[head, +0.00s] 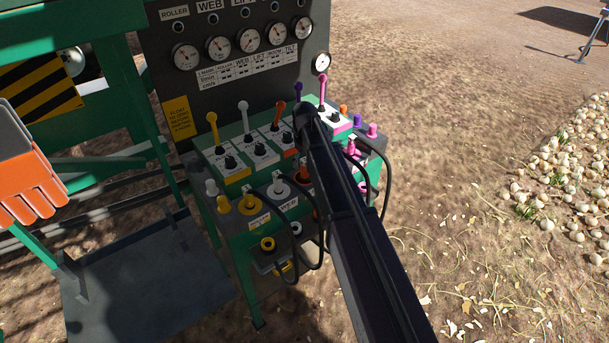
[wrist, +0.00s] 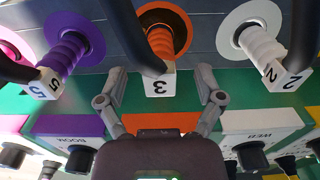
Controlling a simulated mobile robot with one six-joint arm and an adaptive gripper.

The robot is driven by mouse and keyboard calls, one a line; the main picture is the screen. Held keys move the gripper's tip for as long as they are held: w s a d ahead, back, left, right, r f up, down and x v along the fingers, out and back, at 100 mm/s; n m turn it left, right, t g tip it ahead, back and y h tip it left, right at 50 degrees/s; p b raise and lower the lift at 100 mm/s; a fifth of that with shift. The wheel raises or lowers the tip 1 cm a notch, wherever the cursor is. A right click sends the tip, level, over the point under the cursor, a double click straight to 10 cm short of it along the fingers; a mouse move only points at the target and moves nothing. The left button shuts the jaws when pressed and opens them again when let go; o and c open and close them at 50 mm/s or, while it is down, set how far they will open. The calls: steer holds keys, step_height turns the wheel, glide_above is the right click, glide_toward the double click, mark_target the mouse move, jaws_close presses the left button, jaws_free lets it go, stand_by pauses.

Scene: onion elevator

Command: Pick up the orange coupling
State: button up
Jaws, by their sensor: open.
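The orange coupling (wrist: 162,42) is a ribbed orange plug at the top middle of the wrist view. It comes out of an orange ring and ends in a white block marked 3. A dark hose passes beside it at its left. In the head view only a bit of orange (head: 304,176) shows beside my arm; the rest is hidden. My gripper (wrist: 161,78) is open in the wrist view. Its two fingers are spread to the left and right of the block, with nothing visibly held. In the head view my arm hides the gripper.
A purple coupling (wrist: 66,52) marked 5 and a white coupling (wrist: 262,45) marked 2 flank the orange one. Black hoses (head: 318,240) loop around the panel. Coloured levers (head: 246,118) stand above it, below a gauge board (head: 240,75). Open ground lies at right.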

steer(key=shift+f, duration=0.5)
jaws_close()
stand_by(0.3)
